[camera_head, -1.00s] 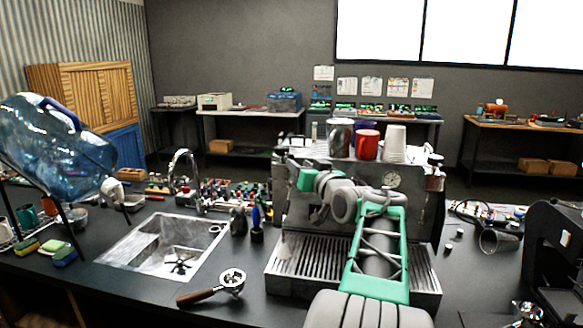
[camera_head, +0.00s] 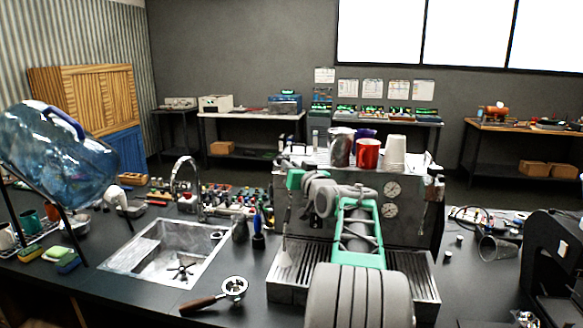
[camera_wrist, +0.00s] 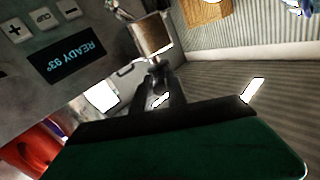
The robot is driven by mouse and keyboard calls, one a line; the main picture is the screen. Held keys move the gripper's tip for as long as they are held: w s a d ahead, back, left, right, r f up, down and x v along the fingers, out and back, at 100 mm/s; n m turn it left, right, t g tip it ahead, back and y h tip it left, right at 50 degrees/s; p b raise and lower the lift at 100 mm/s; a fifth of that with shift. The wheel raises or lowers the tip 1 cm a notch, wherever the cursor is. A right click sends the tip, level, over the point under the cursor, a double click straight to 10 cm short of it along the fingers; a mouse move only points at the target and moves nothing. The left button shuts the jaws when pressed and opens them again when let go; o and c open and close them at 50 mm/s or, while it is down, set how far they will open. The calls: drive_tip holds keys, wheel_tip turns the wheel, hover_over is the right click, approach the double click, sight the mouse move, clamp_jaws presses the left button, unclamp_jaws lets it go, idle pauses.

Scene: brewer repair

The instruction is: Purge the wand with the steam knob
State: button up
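The espresso machine (camera_head: 408,235) stands on the counter, with two round gauges on its front. The steam wand (camera_head: 286,235) hangs at its left front, its tip over the drip tray. My gripper (camera_head: 293,180) is at the machine's upper left, close to the top of the wand; my arm hides part of the front. In the wrist view my gripper's dark parts (camera_wrist: 158,90) reach towards a brownish, metal-edged piece (camera_wrist: 152,36). I cannot tell whether that piece is the steam knob, or whether the fingers touch it. The finger opening is unclear.
A lit display (camera_wrist: 75,60) reads READY 93° beside the gripper. A red cup (camera_head: 367,154) and other cups stand on the machine. A portafilter (camera_head: 232,288) lies in front, left of the drip tray. A sink (camera_head: 135,255) and a large water bottle (camera_head: 55,160) are further left.

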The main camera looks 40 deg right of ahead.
clamp_jaws()
idle(1.0)
